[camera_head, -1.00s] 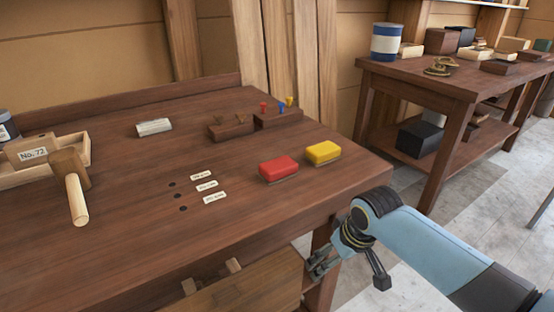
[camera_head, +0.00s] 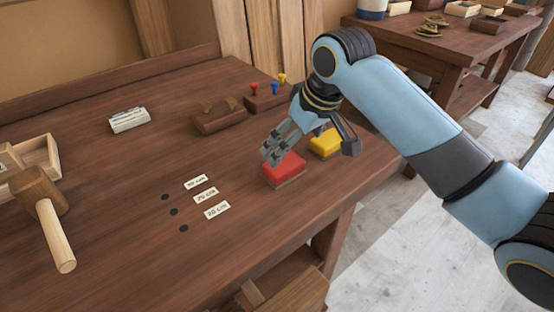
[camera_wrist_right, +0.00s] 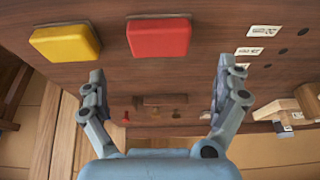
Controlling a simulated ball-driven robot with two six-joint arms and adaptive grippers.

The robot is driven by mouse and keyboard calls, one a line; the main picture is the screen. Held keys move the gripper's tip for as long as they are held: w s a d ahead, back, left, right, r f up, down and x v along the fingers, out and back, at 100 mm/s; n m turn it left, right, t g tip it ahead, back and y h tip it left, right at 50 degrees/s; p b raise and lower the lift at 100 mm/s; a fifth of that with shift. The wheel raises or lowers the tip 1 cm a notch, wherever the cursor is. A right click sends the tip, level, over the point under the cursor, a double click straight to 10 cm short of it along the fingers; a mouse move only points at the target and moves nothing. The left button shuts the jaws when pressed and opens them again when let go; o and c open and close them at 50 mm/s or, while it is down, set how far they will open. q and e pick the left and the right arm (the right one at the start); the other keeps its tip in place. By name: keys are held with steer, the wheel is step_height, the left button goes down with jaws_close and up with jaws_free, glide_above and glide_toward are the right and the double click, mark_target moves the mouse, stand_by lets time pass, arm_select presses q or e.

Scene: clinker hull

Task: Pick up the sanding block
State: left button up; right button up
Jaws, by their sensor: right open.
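A red block (camera_head: 284,170) with a thin paler base lies flat on the workbench, near its right edge. A similar yellow block (camera_head: 325,143) lies behind it to the right. Both look like sanding blocks; I cannot tell which one is meant. My right gripper (camera_head: 276,147) is open and empty, just above and partly in front of the red block. In the wrist view the red block (camera_wrist_right: 160,38) shows between and beyond the open fingers (camera_wrist_right: 160,72), apart from them; the yellow block (camera_wrist_right: 66,43) is to its left. My left gripper is not in view.
A brown wooden block (camera_head: 219,117) and a rack (camera_head: 268,98) with red, blue and yellow pegs stand behind. A pale labelled block (camera_head: 129,120), a mallet (camera_head: 55,225), an open box (camera_head: 38,158) and small labels (camera_head: 206,195) beside dark holes share the bench.

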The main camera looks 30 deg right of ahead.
mark_target(284, 163)
steer(key=x, duration=0.3)
steer(key=shift+f, duration=0.35)
steer(key=shift+w+f, duration=0.2)
steer(key=shift+f, duration=0.05)
steer(key=x, duration=0.5)
steer(key=shift+w, duration=0.1)
steer(key=c, duration=0.4)
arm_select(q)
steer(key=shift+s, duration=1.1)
arm_select(e)
steer(key=c, duration=0.6)
